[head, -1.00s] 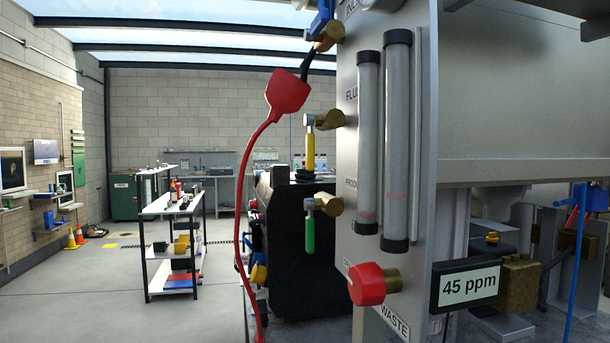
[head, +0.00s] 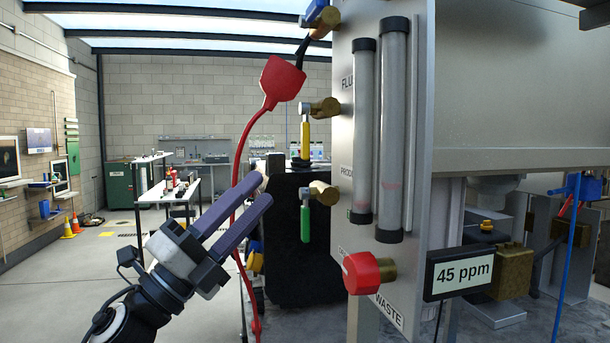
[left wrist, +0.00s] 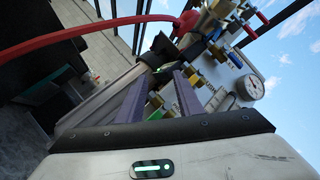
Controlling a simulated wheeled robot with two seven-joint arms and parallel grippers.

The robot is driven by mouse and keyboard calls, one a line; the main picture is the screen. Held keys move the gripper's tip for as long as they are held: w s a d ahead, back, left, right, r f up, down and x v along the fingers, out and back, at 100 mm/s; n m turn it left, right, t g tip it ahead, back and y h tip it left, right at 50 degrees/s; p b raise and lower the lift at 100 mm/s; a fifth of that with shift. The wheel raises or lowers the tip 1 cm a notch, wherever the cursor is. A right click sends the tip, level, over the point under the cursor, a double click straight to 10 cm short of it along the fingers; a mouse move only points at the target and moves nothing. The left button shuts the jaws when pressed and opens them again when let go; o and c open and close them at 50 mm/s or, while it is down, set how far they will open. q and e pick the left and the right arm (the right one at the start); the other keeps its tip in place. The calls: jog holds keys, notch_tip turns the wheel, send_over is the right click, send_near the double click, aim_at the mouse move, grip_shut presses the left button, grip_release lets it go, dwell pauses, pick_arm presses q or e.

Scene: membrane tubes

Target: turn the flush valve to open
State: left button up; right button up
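The flush valve has a yellow lever (head: 306,138) on a brass body (head: 326,107), beside the partly hidden "FLU…" label on the grey panel. Its lever hangs straight down. My left gripper (head: 258,191) has two purple fingers, spread apart with nothing between them. It is below and left of the yellow lever and does not touch it. In the left wrist view the fingers (left wrist: 160,82) point toward the panel's valves; which small yellow part there is the flush lever I cannot tell. My right gripper is not in view.
A green-lever valve (head: 306,222) sits below the yellow one, and a red knob (head: 362,273) lower still. A red hose (head: 241,170) hangs from a red fitting (head: 281,80) near my left fingers. Clear flow tubes (head: 393,130) stand on the panel. A gauge (left wrist: 250,87) shows in the wrist view.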

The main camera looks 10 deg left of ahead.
aim_at(301, 143)
pick_arm(q)
jog(key=s+a+r+m+g, duration=0.15)
jog(key=r+m+g, duration=0.35)
jog(key=m, duration=0.5)
jog(key=s+d+r+m+g, duration=0.1)
jog(key=s+r+m+g, duration=0.25)
jog(key=m+g, duration=0.45)
jog(key=shift+m+t, duration=0.3)
jog(key=shift+m, duration=0.3)
jog(key=x, duration=0.3)
jog(key=p+x, duration=0.1)
jog(key=x, duration=0.2)
jog(key=p+x, duration=0.1)
jog(key=x, duration=0.3)
jog(key=shift+w+a+r, duration=0.1)
jog(key=shift+w+a, duration=0.1)
jog(key=shift+w, duration=0.2)
grip_shut()
